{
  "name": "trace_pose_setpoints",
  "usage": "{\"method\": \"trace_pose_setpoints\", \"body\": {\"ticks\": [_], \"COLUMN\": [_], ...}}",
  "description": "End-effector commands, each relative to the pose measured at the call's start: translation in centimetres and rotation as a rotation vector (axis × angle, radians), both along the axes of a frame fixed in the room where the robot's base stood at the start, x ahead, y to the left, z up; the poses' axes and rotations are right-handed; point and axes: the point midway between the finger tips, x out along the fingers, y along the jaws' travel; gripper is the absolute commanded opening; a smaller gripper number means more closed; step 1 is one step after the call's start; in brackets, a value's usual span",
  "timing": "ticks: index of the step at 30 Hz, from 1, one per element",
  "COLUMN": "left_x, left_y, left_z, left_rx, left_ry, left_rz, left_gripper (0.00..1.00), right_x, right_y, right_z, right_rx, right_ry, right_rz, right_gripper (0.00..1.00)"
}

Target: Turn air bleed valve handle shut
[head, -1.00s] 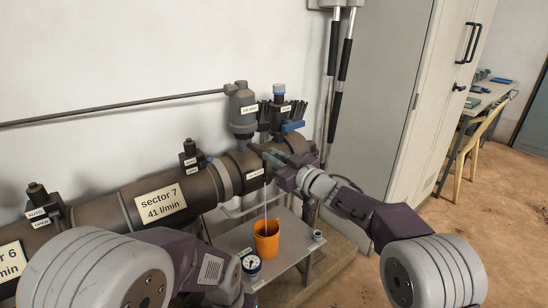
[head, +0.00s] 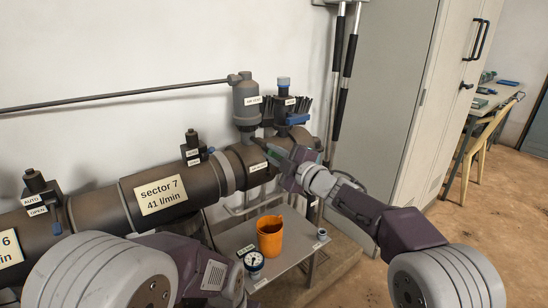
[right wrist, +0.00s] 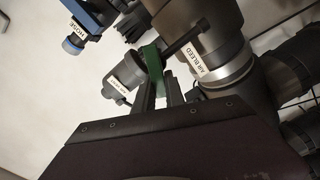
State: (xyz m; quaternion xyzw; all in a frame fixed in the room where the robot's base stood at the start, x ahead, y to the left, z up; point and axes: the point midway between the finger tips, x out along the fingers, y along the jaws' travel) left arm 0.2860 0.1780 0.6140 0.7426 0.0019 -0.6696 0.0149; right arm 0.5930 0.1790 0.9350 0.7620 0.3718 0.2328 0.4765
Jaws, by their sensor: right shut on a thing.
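My right gripper (head: 286,150) reaches the front of the large pipe from the right. It is shut on a green handle (right wrist: 154,68), which sits between its two dark fingers in the right wrist view. The "AIR BLEED" label (right wrist: 194,60) is on the fitting just beside the fingers. In the head view the label (head: 258,167) on the pipe lies just left of the gripper, and the fingers largely hide the handle. My left arm is at the lower left, but its gripper fingers do not show.
A grey vent cylinder (head: 246,105) and a blue-handled valve (head: 298,119) rise above the pipe. A cabinet (head: 395,90) stands right.

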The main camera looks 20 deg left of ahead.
Motion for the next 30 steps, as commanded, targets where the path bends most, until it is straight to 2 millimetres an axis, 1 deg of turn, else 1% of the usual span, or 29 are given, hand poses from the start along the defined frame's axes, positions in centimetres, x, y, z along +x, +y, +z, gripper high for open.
{"method": "trace_pose_setpoints", "body": {"ticks": [1, 3, 15, 21, 30], "left_x": [0.0, 0.0, 0.0, 0.0, 0.0], "left_y": [0.0, 0.0, 0.0, 0.0, 0.0], "left_z": [-0.6, -1.0, -2.7, -3.0, -3.2], "left_rx": [0.000, 0.000, 0.000, 0.000, 0.000], "left_ry": [0.000, 0.000, 0.000, 0.000, 0.000], "left_rz": [0.000, 0.000, 0.000, 0.000, 0.000], "left_gripper": [0.00, 0.00, 0.00, 0.00, 0.00], "right_x": [0.0, -0.1, -0.2, -0.2, -0.2], "right_y": [0.0, 0.1, 0.1, 0.1, 0.1], "right_z": [-0.5, -0.6, -1.0, -1.1, -1.1], "right_rx": [-0.026, -0.064, -0.229, -0.271, -0.292], "right_ry": [-0.030, -0.078, -0.290, -0.343, -0.368], "right_rz": [0.000, 0.000, 0.000, 0.000, 0.001], "right_gripper": [0.00, 0.00, 0.00, 0.00, 0.00]}}
